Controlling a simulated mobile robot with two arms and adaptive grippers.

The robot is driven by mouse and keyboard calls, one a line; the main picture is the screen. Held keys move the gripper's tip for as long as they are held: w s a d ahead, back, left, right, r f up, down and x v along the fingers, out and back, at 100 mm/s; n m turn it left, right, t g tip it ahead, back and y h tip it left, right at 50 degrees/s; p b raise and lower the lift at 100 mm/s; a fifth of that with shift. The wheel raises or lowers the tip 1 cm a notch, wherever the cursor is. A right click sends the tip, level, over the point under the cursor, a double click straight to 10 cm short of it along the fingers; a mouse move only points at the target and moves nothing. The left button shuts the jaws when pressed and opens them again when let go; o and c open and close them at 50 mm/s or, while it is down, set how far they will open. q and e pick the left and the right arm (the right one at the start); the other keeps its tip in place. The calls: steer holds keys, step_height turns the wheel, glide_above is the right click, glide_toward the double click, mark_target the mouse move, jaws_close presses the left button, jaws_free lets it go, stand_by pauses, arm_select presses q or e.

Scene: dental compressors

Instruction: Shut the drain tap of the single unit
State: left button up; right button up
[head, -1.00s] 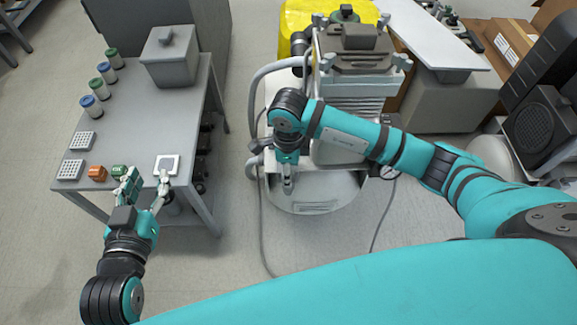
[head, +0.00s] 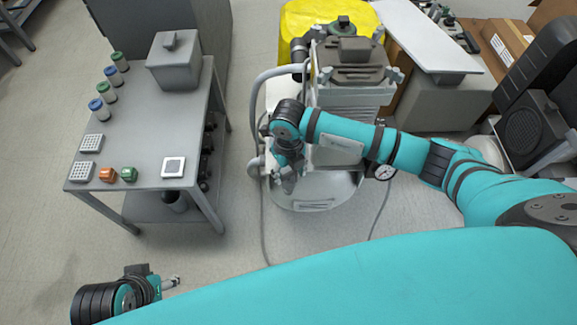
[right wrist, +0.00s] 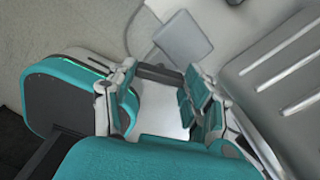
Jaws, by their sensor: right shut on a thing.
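The single unit is a compressor with a dark-topped light grey head (head: 350,92) on a pale round tank (head: 325,192). My right gripper (head: 288,184) is low at the tank's near left side in the head view. In the right wrist view my right gripper (right wrist: 162,98) has its fingers on either side of a pale piece, seemingly part of the drain tap, and is shut on it. The tap is mostly hidden, so its lever's angle cannot be told. My left gripper (head: 170,283) hangs apart from everything at the lower left; its finger gap is unclear.
A yellow-covered thing (head: 300,20) stands behind the unit. A hose (head: 262,90) runs along its left. Floor between is clear.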

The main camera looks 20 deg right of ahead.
mark_target(289, 173)
steer(key=shift+r+m+p, duration=0.2)
steer(key=shift+m+p, duration=0.3)
steer(key=shift+m, duration=0.5)
steer(key=m+p, duration=0.2)
steer(key=m, duration=0.1)
steer(key=shift+f+m, duration=0.1)
steer(key=shift+m, duration=0.2)
arm_select(q)
steer(key=s+x, duration=0.1)
steer(key=x, duration=0.7)
steer(key=shift+f+g, duration=0.3)
steer(key=shift+f, duration=0.15)
arm_select(e)
steer(key=shift+m, duration=0.3)
arm_select(q)
steer(key=shift+w+d, duration=0.1)
steer(key=shift+d, duration=0.05)
arm_select(e)
steer(key=o, duration=1.2)
steer(key=shift+f, duration=0.1)
step_height(289, 173, up, 12)
steer(key=shift+r, duration=0.1)
